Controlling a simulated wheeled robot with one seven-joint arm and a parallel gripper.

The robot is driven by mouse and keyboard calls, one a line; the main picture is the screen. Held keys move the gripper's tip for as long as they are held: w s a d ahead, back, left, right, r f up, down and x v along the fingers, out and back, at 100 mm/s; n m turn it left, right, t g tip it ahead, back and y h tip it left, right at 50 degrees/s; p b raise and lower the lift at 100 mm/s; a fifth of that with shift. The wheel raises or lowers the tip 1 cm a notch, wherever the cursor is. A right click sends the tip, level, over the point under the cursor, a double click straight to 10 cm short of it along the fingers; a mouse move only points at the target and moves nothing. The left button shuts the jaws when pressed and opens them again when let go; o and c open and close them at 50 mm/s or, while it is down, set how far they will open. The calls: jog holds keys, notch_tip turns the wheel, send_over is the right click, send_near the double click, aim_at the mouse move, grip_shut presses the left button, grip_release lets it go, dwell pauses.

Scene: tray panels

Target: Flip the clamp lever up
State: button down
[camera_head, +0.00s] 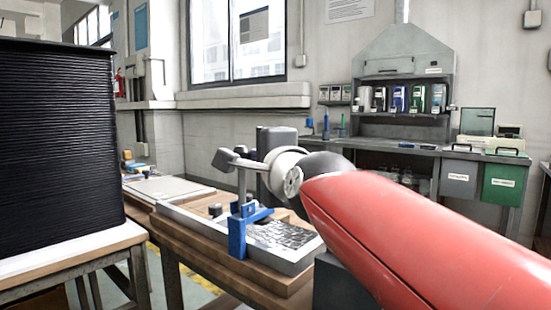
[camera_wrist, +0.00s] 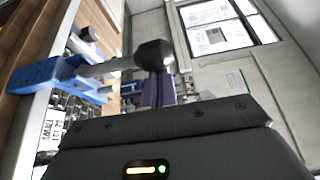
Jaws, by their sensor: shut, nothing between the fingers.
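The blue clamp (camera_head: 238,236) stands at the edge of a shallow tray (camera_head: 290,262). In the wrist view the blue clamp (camera_wrist: 38,76) is at the left. Its grey lever (camera_wrist: 108,67) runs out from it to a dark knob (camera_wrist: 153,54). In the head view a thin grey bar (camera_head: 242,187), apparently this lever, rises roughly upright from the clamp. My gripper (camera_wrist: 158,88) is shut and empty, its fingers right beside the knob. I cannot tell whether they touch it. In the head view the fingertips are not clear among my wrist parts.
The tray rests on a wooden board on the bench. A black ridged block (camera_head: 55,140) stands on a table at the left. A grey workbench (camera_head: 400,150) with a green bin (camera_head: 503,183) is at the back right. The space above the tray's left part is clear.

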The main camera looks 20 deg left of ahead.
jog(key=shift+s, duration=0.1)
jog(key=b+v, duration=0.2)
jog(key=v, duration=0.5)
jog(key=shift+s+d, duration=0.25)
